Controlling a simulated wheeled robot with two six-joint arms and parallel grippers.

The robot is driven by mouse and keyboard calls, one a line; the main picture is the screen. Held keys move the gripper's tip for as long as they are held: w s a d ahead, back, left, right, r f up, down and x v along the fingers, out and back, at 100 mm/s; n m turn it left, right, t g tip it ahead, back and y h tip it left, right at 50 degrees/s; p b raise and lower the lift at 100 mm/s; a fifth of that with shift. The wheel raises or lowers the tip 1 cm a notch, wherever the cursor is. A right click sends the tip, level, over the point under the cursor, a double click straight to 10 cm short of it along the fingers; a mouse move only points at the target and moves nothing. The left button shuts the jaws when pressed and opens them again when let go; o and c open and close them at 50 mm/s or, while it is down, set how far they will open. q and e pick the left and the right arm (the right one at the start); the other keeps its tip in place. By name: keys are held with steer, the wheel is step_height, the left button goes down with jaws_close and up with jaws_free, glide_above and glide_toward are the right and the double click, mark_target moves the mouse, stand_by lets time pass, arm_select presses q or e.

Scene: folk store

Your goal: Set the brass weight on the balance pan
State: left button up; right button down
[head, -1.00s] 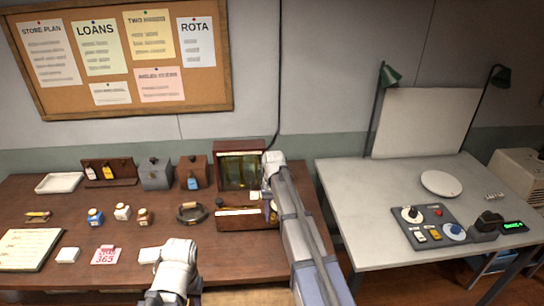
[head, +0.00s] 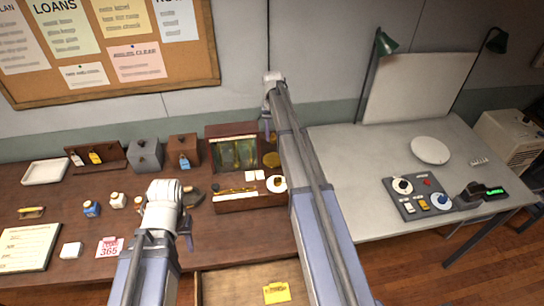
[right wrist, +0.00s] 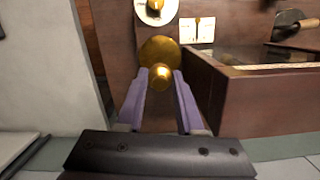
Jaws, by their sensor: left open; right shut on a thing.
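The balance has an open-fronted wooden case (head: 234,152) on the brown bench, with a round brass pan (head: 271,160) at its right and a white dial (head: 277,183) in front. My right gripper (head: 267,130) is over the pan. In the right wrist view its purple fingers (right wrist: 160,78) are shut on the small brass weight (right wrist: 161,76), which appears in front of the brass pan (right wrist: 158,47). I cannot tell whether the weight touches the pan. My left gripper (head: 186,222) is open over the bench, left of the balance.
Several small jars (head: 92,208) and a pink 365 card (head: 109,247) lie to the left. A drawer (head: 225,287) holding a yellow card (head: 277,292) stands open at the front. My right arm crosses between the bench and the grey table (head: 350,150).

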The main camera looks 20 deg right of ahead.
steer(key=shift+f, duration=0.15)
steer(key=b, duration=0.6)
glide_above(273, 160)
steer(key=f, duration=0.6)
steer(key=shift+w+d, duration=0.15)
steer(key=shift+w, duration=0.1)
steer(key=shift+f+b, duration=0.15)
steer(key=shift+b, duration=0.15)
step_height(273, 160, down, 4)
steer(key=b, duration=0.3)
steer(key=shift+r, duration=0.25)
steer(key=shift+f+b, duration=0.15)
steer(key=shift+b, duration=0.25)
steer(key=c, duration=0.5)
jaws_free()
steer(key=shift+c, duration=0.2)
step_height(273, 160, up, 12)
steer(key=w+p, duration=0.1)
steer(key=p, duration=1.1)
steer(key=shift+w+d+r, duration=0.2)
steer(key=shift+d, duration=0.05)
